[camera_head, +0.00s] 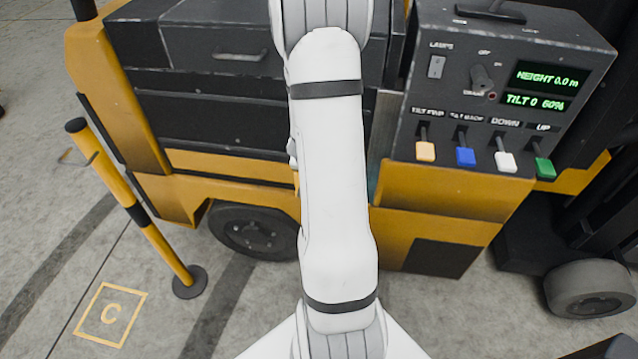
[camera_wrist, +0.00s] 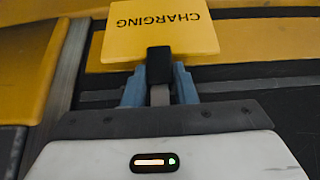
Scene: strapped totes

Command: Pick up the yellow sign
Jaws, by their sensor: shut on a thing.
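The yellow sign (camera_wrist: 160,32) shows in the wrist view, with the word "CHARGING" upside down on its face. My gripper (camera_wrist: 159,75) is just below it in the picture. Its blue-grey fingers are shut on a dark piece at the sign's lower edge. In the head view my white arm hides the gripper and nearly all of the sign. I cannot tell from these frames whether the sign still touches the vehicle behind it.
A yellow and black vehicle (camera_head: 233,190) with drawers fills the back. Its control panel (camera_head: 505,75) has several coloured levers at right. A striped post (camera_head: 135,205) stands at left.

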